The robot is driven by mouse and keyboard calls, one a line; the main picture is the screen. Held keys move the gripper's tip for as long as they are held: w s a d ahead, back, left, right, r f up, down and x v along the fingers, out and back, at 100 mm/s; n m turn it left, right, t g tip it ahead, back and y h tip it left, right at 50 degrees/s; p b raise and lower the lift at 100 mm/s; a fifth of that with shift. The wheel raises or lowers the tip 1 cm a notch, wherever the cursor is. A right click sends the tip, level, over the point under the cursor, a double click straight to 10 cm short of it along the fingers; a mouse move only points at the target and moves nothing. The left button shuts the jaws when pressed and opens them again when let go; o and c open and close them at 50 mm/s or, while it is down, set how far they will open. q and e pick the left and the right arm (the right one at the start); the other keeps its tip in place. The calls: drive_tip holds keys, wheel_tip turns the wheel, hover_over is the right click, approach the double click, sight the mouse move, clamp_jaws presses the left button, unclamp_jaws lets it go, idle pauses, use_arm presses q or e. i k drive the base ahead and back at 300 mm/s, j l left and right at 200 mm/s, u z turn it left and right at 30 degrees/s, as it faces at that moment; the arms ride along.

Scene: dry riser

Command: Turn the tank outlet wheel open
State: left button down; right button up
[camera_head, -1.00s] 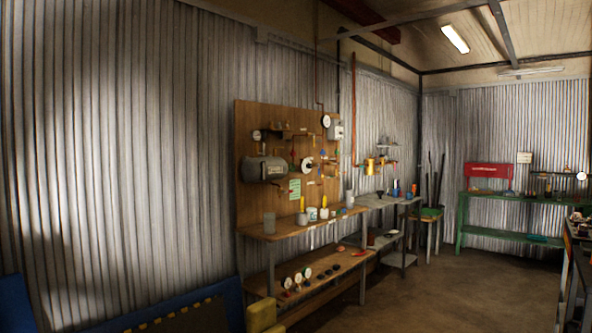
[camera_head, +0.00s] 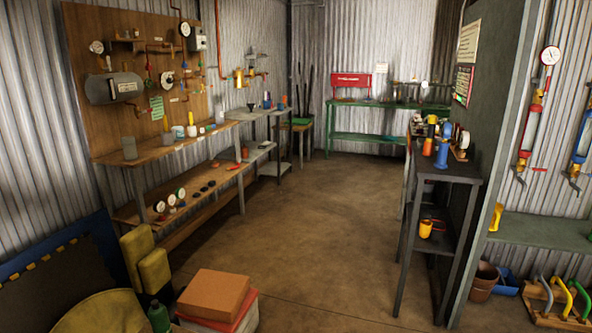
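A grey cylindrical tank (camera_head: 115,88) is mounted on the wooden wall board (camera_head: 135,50) at the left. Just right of it, on the thin pipework, is a small green fitting (camera_head: 149,83). Right of that is a round white-faced part (camera_head: 167,79) with a reddish centre. Which of these is the outlet wheel, and how far it is turned, is too small to tell. Neither of my grippers is in view.
A wooden bench (camera_head: 165,147) with cups and bottles stands below the board. A blue-framed panel (camera_head: 60,255), yellow blocks (camera_head: 153,268) and a box (camera_head: 214,293) crowd the lower left. A dark table (camera_head: 447,172) stands right. The middle floor (camera_head: 310,220) is clear.

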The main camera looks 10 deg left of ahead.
sight(146, 83)
drive_tip(key=i+j+z, duration=0.1)
drive_tip(key=i+z, duration=0.15)
drive_tip(key=i, duration=1.05)
drive_tip(key=i+u, duration=0.15)
drive_tip(key=i, duration=0.5)
drive_tip(key=i+l+u, duration=0.15)
drive_tip(key=i, duration=0.55)
drive_tip(key=i+l+u, duration=0.1)
drive_tip(key=i+u, duration=0.35)
drive_tip(key=i, duration=0.9)
drive_tip(key=i+u, duration=0.15)
drive_tip(key=i, duration=0.55)
drive_tip(key=i+l+u, duration=0.2)
drive_tip(key=i, duration=0.5)
drive_tip(key=i+l+u, duration=0.15)
drive_tip(key=i+u, duration=0.3)
drive_tip(key=i, duration=0.85)
drive_tip(key=i+u, duration=0.1)
drive_tip(key=u, duration=1.4)
